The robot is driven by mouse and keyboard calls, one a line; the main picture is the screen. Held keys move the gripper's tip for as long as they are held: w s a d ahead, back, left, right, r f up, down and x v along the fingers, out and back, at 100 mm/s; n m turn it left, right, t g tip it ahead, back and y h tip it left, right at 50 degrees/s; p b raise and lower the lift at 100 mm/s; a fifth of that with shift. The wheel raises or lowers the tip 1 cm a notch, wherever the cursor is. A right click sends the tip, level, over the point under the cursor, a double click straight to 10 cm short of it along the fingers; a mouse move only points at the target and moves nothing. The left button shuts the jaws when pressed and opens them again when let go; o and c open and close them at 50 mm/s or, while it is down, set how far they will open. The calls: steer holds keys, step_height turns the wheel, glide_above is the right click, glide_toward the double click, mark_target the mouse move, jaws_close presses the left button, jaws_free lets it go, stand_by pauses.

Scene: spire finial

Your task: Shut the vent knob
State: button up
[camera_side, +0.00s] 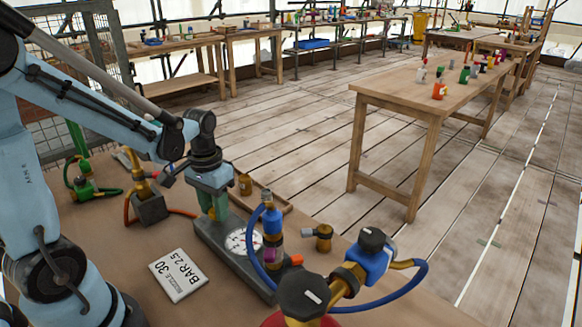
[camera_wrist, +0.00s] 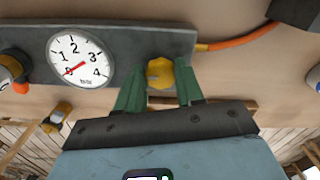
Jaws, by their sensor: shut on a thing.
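The vent knob (camera_wrist: 160,73) is small and yellow and sits on the grey manifold block (camera_wrist: 205,44), to the right of the round dial gauge (camera_wrist: 80,58) in the wrist view. My gripper (camera_wrist: 161,80) has its two green fingers shut on the knob, one on each side. In the side view my gripper (camera_side: 213,208) reaches down to the far end of the block (camera_side: 210,236), and the fingers mostly hide the knob. The gauge also shows in the side view (camera_side: 242,241). Its red needle points near 0 in the wrist view.
A white card (camera_side: 178,274) reading BAR 2.5 and 30 lies left of the block. A blue hose (camera_side: 420,285), blue-and-brass valve (camera_side: 370,258) and dark knob (camera_side: 304,295) crowd the near right. A brass fitting (camera_side: 323,236) stands beyond the block. An orange hose (camera_wrist: 235,41) leaves its end.

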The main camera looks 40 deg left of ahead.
steer(key=o, duration=1)
steer(key=shift+o, duration=0.2)
steer(key=shift+r, duration=0.15)
step_height(320, 180, up, 12)
steer(key=d+f+m+t, duration=0.2)
steer(key=d+f+t, duration=0.1)
steer(key=d+t, duration=0.4)
steer(key=shift+s+d+f+m, duration=0.2)
steer(key=shift+s+d+m, duration=0.15)
steer(key=shift+d, duration=0.85)
